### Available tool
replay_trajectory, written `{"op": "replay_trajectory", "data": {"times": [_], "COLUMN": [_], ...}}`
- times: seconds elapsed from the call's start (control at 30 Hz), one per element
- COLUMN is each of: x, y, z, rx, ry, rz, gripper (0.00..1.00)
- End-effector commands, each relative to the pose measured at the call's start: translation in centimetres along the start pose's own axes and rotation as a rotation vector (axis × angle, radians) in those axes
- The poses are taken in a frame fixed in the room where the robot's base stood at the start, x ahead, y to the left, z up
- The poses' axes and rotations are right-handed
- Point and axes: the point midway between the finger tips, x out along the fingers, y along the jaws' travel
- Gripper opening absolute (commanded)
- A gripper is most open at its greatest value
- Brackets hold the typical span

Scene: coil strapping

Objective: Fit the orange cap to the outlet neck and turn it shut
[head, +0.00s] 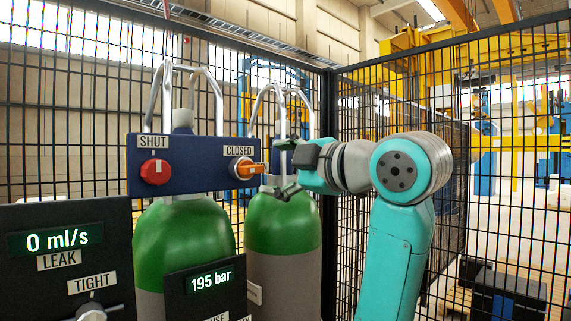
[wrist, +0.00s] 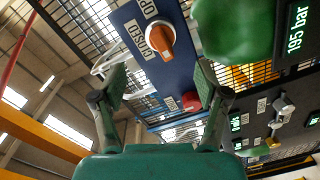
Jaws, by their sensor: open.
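An orange handle (head: 245,168) sits on the blue panel (head: 205,178) under a CLOSED label. In the wrist view the orange handle (wrist: 160,40) shows a white pointer mark, with CLOSED and OPEN labels beside it. I cannot tell whether this is the cap the task names, and I cannot make out the outlet neck for certain. My gripper (head: 284,168) is open, just right of the handle in the head view. In the wrist view my gripper (wrist: 162,88) has its fingers spread, nothing is between the tips, and the handle lies beyond them.
A red knob (head: 155,171) is on the same panel under SHUT. Two green-topped cylinders (head: 183,238) with tall metal guards stand behind it. A leak display (head: 68,240) reads 0 ml/s and a pressure display (head: 208,282) reads 195 bar. Mesh fencing (head: 455,130) closes off the back and right.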

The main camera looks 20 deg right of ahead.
Motion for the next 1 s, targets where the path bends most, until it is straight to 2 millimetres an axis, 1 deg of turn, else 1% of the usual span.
{"op": "replay_trajectory", "data": {"times": [0.1, 0.3, 0.5, 0.63, 0.77, 0.87, 1.0], "x": [-0.7, -1.8, -2.8, -3.1, -3.2, -2.6, -0.9], "y": [0.4, 0.9, 1.2, 1.3, 1.3, 1.2, 1.0], "z": [-0.1, -0.4, -0.5, -0.5, -0.5, -0.5, -0.5], "rx": [0.229, 0.628, 0.970, 1.104, 1.161, 1.170, 1.170], "ry": [-0.011, -0.038, -0.074, -0.091, -0.097, -0.099, -0.098], "rz": [-0.017, -0.043, -0.056, -0.058, -0.059, -0.061, -0.063], "gripper": [0.74, 0.74, 0.74, 0.74, 0.74, 0.74, 0.74]}}
